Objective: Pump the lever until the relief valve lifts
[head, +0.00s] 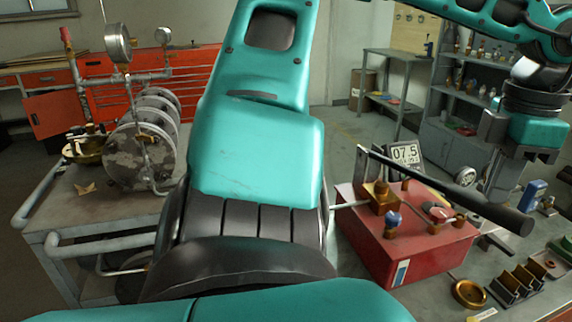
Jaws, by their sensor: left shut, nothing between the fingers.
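A red pump box (400,252) stands on the grey bench with brass fittings on top. Its long dark lever (450,188) runs from the upper left of the box down to a thick black grip at the right. A blue-capped fitting (393,220) and a brass fitting with a red top (437,213) are on the box; I cannot tell which is the relief valve. My left gripper (497,188) is shut and empty, pointing down at the lever's grip; contact is unclear. My right gripper is out of view.
My own teal arm hides the centre. A grey cart (90,215) with a coil-like tank and gauges (117,45) stands left. Shelves (465,100) stand behind.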

